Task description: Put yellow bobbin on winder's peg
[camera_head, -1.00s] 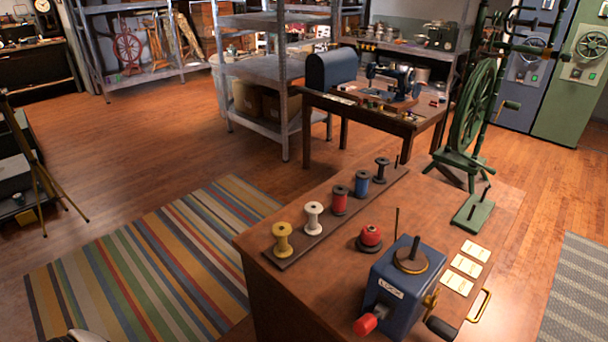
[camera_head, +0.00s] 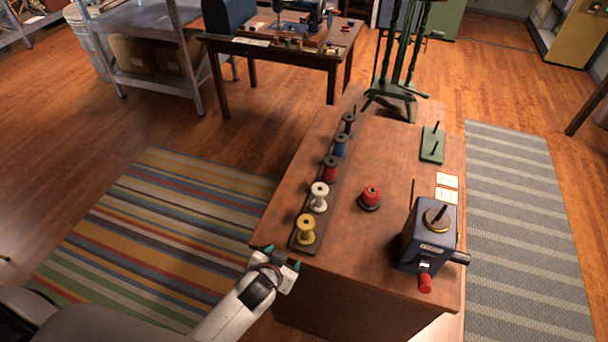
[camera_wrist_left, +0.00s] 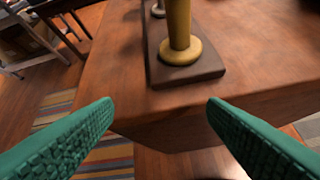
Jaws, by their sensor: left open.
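The yellow bobbin (camera_head: 306,229) stands upright at the near end of a dark rack on the wooden table. The blue winder (camera_head: 429,237) stands at the table's near right, with an upright dark peg (camera_head: 439,212) on a brass disc on its top and a red knob at its front. My left gripper (camera_head: 283,255) is open and empty at the table's near left corner, just short of the yellow bobbin. In the left wrist view, the green fingers (camera_wrist_left: 160,112) are wide apart, with the yellow bobbin (camera_wrist_left: 179,30) ahead of them, its top cut off. My right gripper is not in view.
White (camera_head: 319,196), red (camera_head: 331,168), blue and black bobbins stand behind the yellow one on the rack (camera_head: 300,245). A thin rod rises beside the winder.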

